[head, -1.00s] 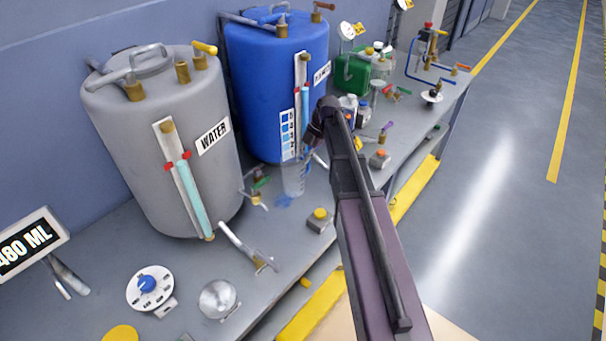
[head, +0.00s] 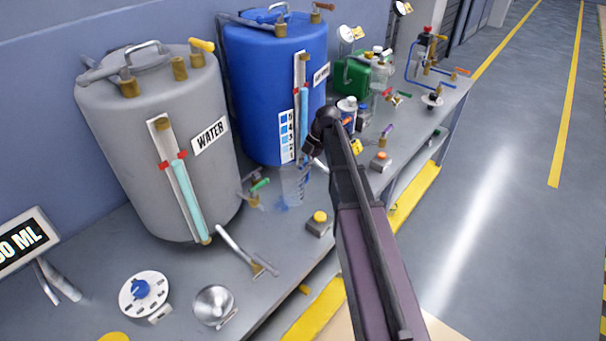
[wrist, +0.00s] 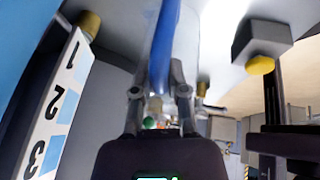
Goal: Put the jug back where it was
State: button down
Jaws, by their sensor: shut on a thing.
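The clear jug (head: 295,186) is upright at the bench in front of the blue tank, with a blue patch at its lower left. I cannot tell whether its base touches the bench. My gripper (head: 308,158) is at the jug's upper right, and my arm hides part of this area. In the wrist view my gripper (wrist: 160,82) has its two fingers closed on the jug, whose clear wall (wrist: 187,35) and a blue strip fill the space ahead. The jug's handle is hard to make out.
The grey WATER tank (head: 150,150) and blue tank (head: 270,90) stand behind. A yellow-button box (head: 319,225) sits right of the jug. A metal T-shaped tool (head: 245,250), a dial (head: 142,292) and a steel funnel (head: 213,304) lie in front. A green can (head: 352,74) and bottles stand farther back.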

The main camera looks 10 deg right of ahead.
jog(key=shift+f+b, duration=0.6)
jog(key=shift+f, duration=0.35)
jog(key=shift+f, duration=0.1)
jog(key=c, duration=0.7)
grip_release()
jog(key=shift+o, duration=0.2)
jog(key=shift+r, duration=0.2)
jog(key=p+v, duration=1.1)
jog(key=v, duration=0.1)
